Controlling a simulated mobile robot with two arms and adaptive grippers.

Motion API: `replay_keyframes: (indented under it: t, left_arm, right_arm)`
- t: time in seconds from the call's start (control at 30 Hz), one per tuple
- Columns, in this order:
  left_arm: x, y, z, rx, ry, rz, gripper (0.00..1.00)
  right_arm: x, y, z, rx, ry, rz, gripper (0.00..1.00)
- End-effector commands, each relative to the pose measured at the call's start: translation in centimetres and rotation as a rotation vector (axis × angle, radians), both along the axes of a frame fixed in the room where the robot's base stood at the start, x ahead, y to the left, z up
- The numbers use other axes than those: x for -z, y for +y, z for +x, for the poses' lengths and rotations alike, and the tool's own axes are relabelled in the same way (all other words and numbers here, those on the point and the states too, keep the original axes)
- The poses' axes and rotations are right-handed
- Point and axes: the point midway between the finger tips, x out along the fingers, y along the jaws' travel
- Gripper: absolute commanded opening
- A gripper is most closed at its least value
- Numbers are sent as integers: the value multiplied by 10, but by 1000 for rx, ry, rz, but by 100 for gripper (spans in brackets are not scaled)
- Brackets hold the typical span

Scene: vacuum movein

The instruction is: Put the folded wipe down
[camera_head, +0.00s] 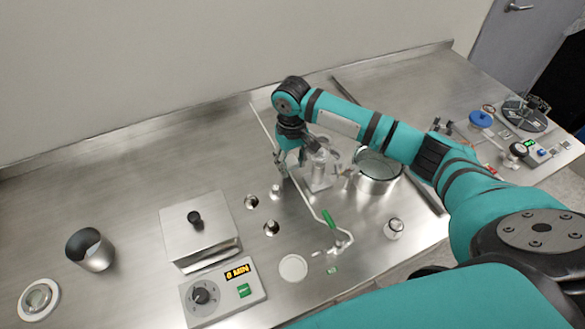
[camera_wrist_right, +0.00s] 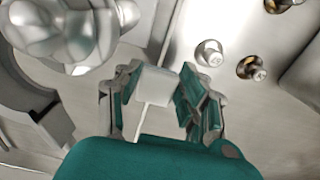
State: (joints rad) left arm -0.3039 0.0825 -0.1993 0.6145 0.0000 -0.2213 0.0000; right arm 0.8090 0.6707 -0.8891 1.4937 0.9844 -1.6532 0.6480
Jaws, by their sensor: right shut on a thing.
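My right gripper (camera_head: 281,163) reaches down over the middle of the steel bench, beside a clamp stand and metal fittings. In the right wrist view my right gripper (camera_wrist_right: 158,88) is shut on the folded wipe (camera_wrist_right: 153,84), a small white pad between the teal fingertips. The wipe cannot be made out in the head view. Whether it touches the bench is unclear. My left gripper is not in view.
A steel box with a black knob (camera_head: 199,227) and a timer unit (camera_head: 222,292) stand left of the gripper. A steel pan (camera_head: 377,172) is to the right. Small metal plugs (camera_head: 271,228) and a white disc (camera_head: 293,268) lie nearer. The back left bench is clear.

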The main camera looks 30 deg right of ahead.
Motion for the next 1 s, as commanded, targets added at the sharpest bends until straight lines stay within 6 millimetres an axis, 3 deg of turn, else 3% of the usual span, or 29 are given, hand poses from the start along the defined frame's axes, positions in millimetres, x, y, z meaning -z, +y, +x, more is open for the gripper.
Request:
replay_keyframes:
  t: [0.23, 0.6, 0.63, 0.8, 1.0]
  left_arm:
    - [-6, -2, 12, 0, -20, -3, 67]
    - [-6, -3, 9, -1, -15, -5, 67]
    - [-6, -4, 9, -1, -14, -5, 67]
    - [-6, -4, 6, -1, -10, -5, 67]
    - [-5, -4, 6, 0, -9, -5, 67]
  right_arm:
    - [32, 0, -1, 0, 3, -2, 14]
    - [36, 0, -1, 0, 2, -1, 14]
    - [36, 0, -1, 0, 2, -1, 41]
    - [36, 0, -1, 0, 2, -1, 63]
    - [36, 0, -1, 0, 1, -1, 63]
